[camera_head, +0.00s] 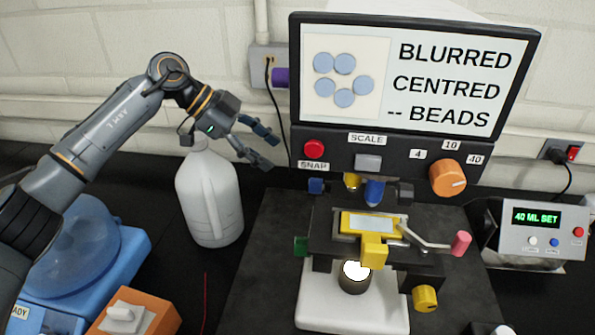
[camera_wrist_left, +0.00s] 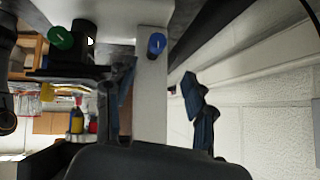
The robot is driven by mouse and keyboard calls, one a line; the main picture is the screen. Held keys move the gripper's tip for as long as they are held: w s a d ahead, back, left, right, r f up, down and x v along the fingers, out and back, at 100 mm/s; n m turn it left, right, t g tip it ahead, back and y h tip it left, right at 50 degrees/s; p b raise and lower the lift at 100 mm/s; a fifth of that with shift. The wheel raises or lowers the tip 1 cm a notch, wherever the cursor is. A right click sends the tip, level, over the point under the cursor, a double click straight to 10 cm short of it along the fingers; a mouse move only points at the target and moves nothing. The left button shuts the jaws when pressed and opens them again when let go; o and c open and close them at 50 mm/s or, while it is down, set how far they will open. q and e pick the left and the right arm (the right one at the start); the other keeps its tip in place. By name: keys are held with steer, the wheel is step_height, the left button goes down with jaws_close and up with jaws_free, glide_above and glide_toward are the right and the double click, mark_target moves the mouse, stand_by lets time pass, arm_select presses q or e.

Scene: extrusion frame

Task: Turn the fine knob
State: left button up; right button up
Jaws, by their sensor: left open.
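The microscope (camera_head: 352,310) has a white base and a black stage. A green knob (camera_head: 301,246) is on the stage's left side, a blue knob (camera_head: 316,186) is higher on the left, and a yellow knob (camera_head: 425,298) is at lower right. No label shows which is the fine knob. The green knob (camera_wrist_left: 60,38) and the blue knob (camera_wrist_left: 156,44) also show in the left wrist view. My left gripper (camera_head: 267,150) is open and empty, above and left of the blue knob, apart from it. My right gripper is not in view.
The screen (camera_head: 445,85) reads "BLURRED CENTRED -- BEADS". Below it are a red snap button (camera_head: 314,149) and an orange dial (camera_head: 447,178). A white jug (camera_head: 212,200) stands under my left gripper. A grey control box (camera_head: 545,235) is at right.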

mark_target(316, 186)
arm_select(q)
steer(key=p+x, duration=0.3)
steer(key=x, duration=0.9)
steer(key=shift+s+d+p, duration=0.25)
steer(key=shift+d+p, duration=0.05)
steer(key=shift+f, duration=0.1)
steer(key=shift+c, duration=0.6)
jaws_close()
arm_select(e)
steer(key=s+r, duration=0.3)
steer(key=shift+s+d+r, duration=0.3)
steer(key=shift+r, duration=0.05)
